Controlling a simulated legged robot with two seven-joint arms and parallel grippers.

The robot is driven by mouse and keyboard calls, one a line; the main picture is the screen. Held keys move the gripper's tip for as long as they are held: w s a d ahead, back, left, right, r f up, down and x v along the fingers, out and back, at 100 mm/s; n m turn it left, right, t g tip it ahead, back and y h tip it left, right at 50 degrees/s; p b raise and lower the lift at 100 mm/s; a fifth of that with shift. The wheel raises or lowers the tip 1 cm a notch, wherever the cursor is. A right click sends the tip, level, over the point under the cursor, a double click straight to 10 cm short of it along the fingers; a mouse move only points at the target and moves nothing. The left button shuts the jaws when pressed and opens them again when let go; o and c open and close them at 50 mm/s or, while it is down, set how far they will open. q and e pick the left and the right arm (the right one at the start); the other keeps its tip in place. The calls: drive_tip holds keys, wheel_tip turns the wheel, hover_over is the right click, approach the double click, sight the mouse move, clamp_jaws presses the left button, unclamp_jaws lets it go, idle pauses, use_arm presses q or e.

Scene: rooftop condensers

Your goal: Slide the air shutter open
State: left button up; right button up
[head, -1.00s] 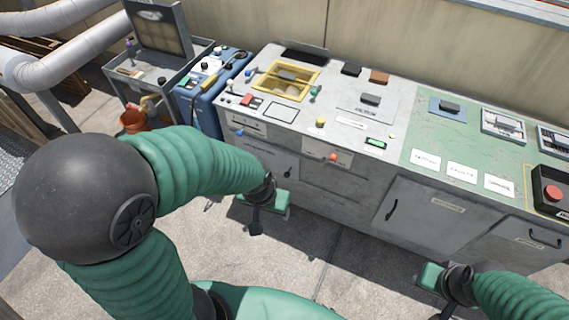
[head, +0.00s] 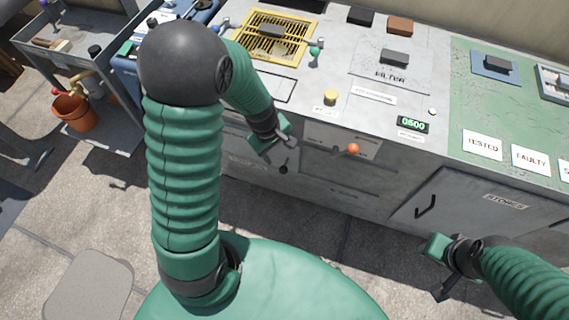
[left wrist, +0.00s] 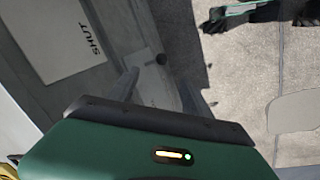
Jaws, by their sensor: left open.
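A pale plate marked SHUT (left wrist: 62,35) is at the upper left of the left wrist view. An orange knob (head: 353,148) stands out from a pale plate (head: 325,135) on the cabinet front; I cannot tell whether this is the SHUT plate. My left gripper (head: 288,150) is in front of the cabinet, left of the orange knob and apart from it. Its fingers are open and empty in the left wrist view (left wrist: 161,78). A dark round knob (left wrist: 161,59) shows beyond them. My right gripper (head: 445,265) hangs before the lower cabinet door; its fingers are unclear.
The worktop carries a yellow grille (head: 275,37), a yellow button (head: 330,97) and a display reading 0500 (head: 412,124). A door handle (head: 425,205) juts out at right. A cart (head: 75,50) and an orange bucket (head: 73,112) stand at left. The floor before the cabinet is paved.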

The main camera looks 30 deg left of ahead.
use_arm(q)
drive_tip(key=b, duration=0.2)
approach(284, 166)
drive_tip(key=d, duration=0.1)
drive_tip(key=f+b, duration=0.1)
drive_tip(key=f, duration=0.1)
drive_tip(key=f+b, duration=0.1)
drive_tip(key=f, duration=0.2)
drive_tip(key=a+f+b, duration=0.1)
drive_tip(key=f, duration=0.2)
drive_tip(key=shift+w+f, duration=0.25)
drive_tip(key=shift+w, duration=0.1)
drive_tip(key=shift+w+d+f+b, duration=0.1)
drive_tip(key=shift+d+f+b, duration=0.15)
drive_tip(key=shift+f+b, duration=0.1)
drive_tip(key=shift+w+d+f, duration=0.1)
drive_tip(key=shift+d, duration=0.3)
drive_tip(key=shift+a, duration=0.3)
drive_tip(key=c, duration=0.5)
drive_tip(key=shift+d, duration=0.1)
clamp_jaws()
use_arm(e)
drive_tip(key=s+x, duration=0.1)
drive_tip(key=x, duration=0.5)
drive_tip(key=shift+d+f, duration=0.15)
drive_tip(key=shift+f, duration=0.3)
use_arm(q)
drive_tip(key=shift+w, duration=0.2)
use_arm(e)
drive_tip(key=shift+s, duration=0.1)
